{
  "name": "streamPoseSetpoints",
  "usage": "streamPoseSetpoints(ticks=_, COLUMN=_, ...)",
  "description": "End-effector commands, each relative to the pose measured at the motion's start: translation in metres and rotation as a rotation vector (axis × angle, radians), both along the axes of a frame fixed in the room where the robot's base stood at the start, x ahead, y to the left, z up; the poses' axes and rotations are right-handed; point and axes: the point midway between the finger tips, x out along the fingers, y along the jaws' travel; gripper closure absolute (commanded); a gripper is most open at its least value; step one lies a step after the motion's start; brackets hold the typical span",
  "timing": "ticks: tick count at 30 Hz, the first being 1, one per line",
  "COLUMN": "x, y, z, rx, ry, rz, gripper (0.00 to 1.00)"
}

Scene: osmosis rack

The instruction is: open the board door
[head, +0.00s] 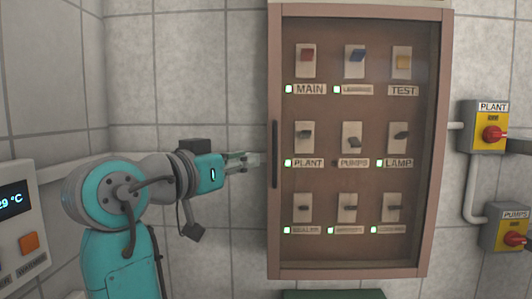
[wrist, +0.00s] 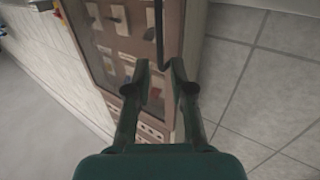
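The board door (head: 272,228) is a brownish-pink frame with a clear pane over the switch board, and it looks closed. Its handle (head: 275,155) is a dark vertical bar on the left side of the frame. The handle also shows in the wrist view (wrist: 159,35), running down toward the space between my fingertips. My gripper (head: 252,160) is just left of the handle at about its mid height. In the wrist view my gripper (wrist: 160,68) has its two fingers apart with nothing held. I cannot tell whether a finger touches the handle.
Behind the pane are several switches with labels and green lamps. Right of the board are two yellow boxes with red knobs, PLANT (head: 487,127) and PUMPS (head: 508,228). A grey panel with a temperature display (head: 12,202) is at the left. Tiled wall surrounds the board.

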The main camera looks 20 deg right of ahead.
Motion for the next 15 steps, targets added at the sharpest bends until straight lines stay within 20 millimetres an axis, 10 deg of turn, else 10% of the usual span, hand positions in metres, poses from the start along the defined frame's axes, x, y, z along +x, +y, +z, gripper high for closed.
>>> streamPoseSetpoints(ticks=15, x=0.039, y=-0.053, z=0.003, rx=0.006, ry=-0.002, rz=-0.008, gripper=0.77)
